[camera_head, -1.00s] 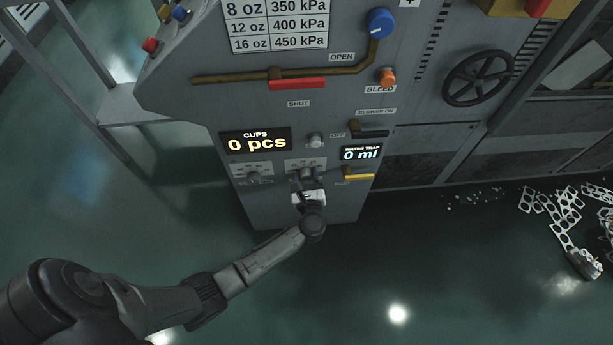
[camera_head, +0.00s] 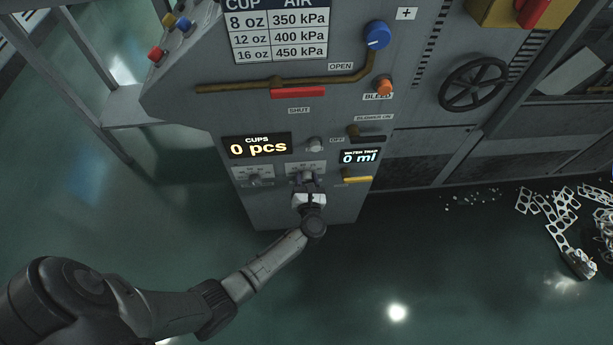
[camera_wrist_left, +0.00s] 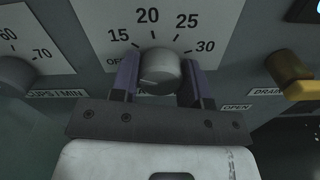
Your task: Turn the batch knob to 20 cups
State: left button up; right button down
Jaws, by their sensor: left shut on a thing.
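The batch knob (camera_wrist_left: 160,70) is a grey round knob below a white dial plate (camera_wrist_left: 148,35) marked OFF, 15, 20, 25 and 30. My left gripper (camera_wrist_left: 160,78) has one finger on each side of it and is shut on it. I cannot make out which mark the knob points at. In the head view the left gripper (camera_head: 307,184) reaches the dial low on the grey panel and hides most of the knob. The CUPS display (camera_head: 257,146) reads 0 pcs. My right gripper is not in view.
A second knob (camera_wrist_left: 12,75) with a CUPS/MIN label sits to the left. A yellow drain handle (camera_wrist_left: 292,75) is to the right. Above are a grey button (camera_head: 314,145), the water trap display (camera_head: 360,157) at 0 ml and a red lever (camera_head: 298,92). Scrap lies on the floor at right.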

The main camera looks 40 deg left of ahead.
pick_arm(q)
jog(key=m+p, duration=0.3)
jog(key=m, duration=0.2)
jog(key=shift+r+m, duration=0.15)
jog(key=shift+m, duration=0.15)
jog(key=m+p, duration=0.1)
jog(key=m, duration=0.2)
jog(key=shift+m+p, duration=0.7)
jog(key=shift+m, duration=0.9)
jog(key=o, duration=0.9)
jog(key=shift+o, duration=0.2)
jog(key=shift+s, duration=0.1)
